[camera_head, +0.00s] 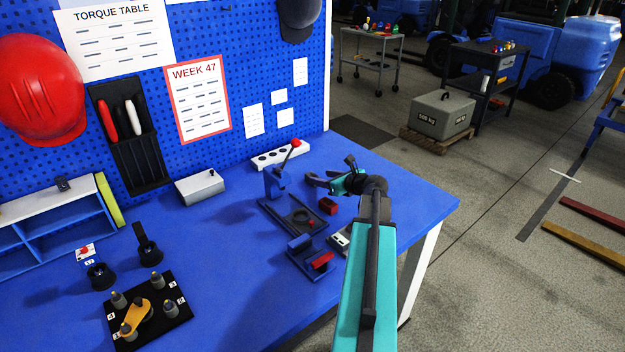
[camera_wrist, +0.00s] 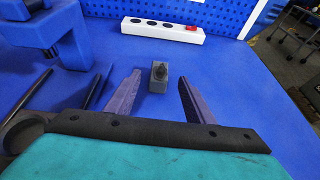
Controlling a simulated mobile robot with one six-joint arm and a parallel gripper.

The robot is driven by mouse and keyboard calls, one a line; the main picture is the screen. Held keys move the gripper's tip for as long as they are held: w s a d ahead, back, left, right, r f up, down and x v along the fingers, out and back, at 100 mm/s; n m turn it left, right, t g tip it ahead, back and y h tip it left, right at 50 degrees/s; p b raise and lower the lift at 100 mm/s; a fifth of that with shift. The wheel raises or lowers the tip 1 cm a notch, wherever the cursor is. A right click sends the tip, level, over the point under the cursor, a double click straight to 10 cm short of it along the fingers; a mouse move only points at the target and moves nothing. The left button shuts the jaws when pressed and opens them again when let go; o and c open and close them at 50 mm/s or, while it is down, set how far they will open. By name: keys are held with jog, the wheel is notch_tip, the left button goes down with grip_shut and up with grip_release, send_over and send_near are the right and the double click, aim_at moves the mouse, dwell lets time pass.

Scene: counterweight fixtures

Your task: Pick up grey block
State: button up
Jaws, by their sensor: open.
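A small grey block (camera_wrist: 158,80) with a dark knob on top stands upright on the blue bench. In the wrist view it sits beyond my gripper (camera_wrist: 160,93), roughly in line with the gap between the two fingers. The fingers are open, with nothing between them. In the head view my gripper (camera_head: 311,182) is low over the bench, right of the blue fixture. I cannot make out the small block there; my gripper and arm may hide it.
A blue fixture (camera_head: 277,184) with a red-knobbed lever stands close left of my gripper. A white power strip (camera_wrist: 163,31) lies behind the block. A large grey weight (camera_head: 443,115) rests on a floor pallet.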

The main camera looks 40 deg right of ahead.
jog(key=shift+w+d+f, duration=0.1)
jog(key=shift+w+f, duration=0.15)
jog(key=shift+w, duration=0.4)
jog(key=shift+p+x, duration=0.55)
jog(key=shift+x, duration=2.05)
jog(key=c, duration=1.2)
jog(key=shift+o, duration=0.2)
jog(key=shift+r+b, duration=0.3)
jog(key=shift+r, duration=4.65)
